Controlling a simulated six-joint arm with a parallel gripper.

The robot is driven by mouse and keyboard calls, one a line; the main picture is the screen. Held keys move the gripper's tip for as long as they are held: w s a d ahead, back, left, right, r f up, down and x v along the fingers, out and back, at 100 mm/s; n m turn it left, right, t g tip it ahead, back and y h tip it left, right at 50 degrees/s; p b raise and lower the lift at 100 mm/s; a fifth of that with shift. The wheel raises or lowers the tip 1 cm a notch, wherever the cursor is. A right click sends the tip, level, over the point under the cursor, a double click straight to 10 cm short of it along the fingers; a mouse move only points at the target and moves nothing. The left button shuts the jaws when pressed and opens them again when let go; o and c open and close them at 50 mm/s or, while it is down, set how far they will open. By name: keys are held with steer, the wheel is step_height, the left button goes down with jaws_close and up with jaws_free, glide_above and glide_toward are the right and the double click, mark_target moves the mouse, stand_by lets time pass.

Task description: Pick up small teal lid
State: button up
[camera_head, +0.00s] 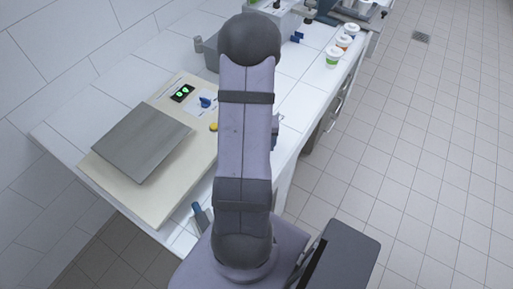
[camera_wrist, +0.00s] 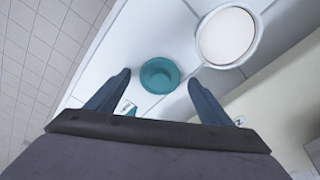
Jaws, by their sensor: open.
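The small teal lid (camera_wrist: 160,76) lies on the white tiled top in the wrist view, round with a raised rim and a darker middle. My gripper (camera_wrist: 159,78) is open, with one blue-grey finger on each side of the lid in the picture. Both fingers look apart from the lid, and the height between them cannot be told. In the head view my own arm covers the gripper, and I cannot make out the lid there.
A round white-topped container (camera_wrist: 228,36) stands close to the right finger in the wrist view. Several cups, one with a green band (camera_head: 334,58), line the counter's right edge.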

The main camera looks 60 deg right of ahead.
steer(key=c, duration=1.1)
steer(key=shift+c, duration=0.2)
steer(key=shift+r, duration=0.2)
step_height(320, 180, up, 10)
steer(key=shift+f+b, duration=0.25)
steer(key=shift+b, duration=0.9)
steer(key=w+a+r+n+p, duration=0.1)
steer(key=w+a+r+p, duration=0.1)
steer(key=w+a+r, duration=0.3)
steer(key=shift+m, duration=0.5)
steer(key=shift+s+a+f+p, duration=0.1)
steer(key=shift+s+a+f, duration=0.15)
steer(key=shift+s+a, duration=0.6)
steer(key=shift+s+a+f+p, duration=0.15)
steer(key=shift+s+a+f, duration=0.1)
steer(key=shift+s+a, duration=0.55)
steer(key=shift+s+a+f+p, duration=0.1)
steer(key=shift+s+a+f, duration=0.15)
steer(key=shift+s+a, duration=0.6)
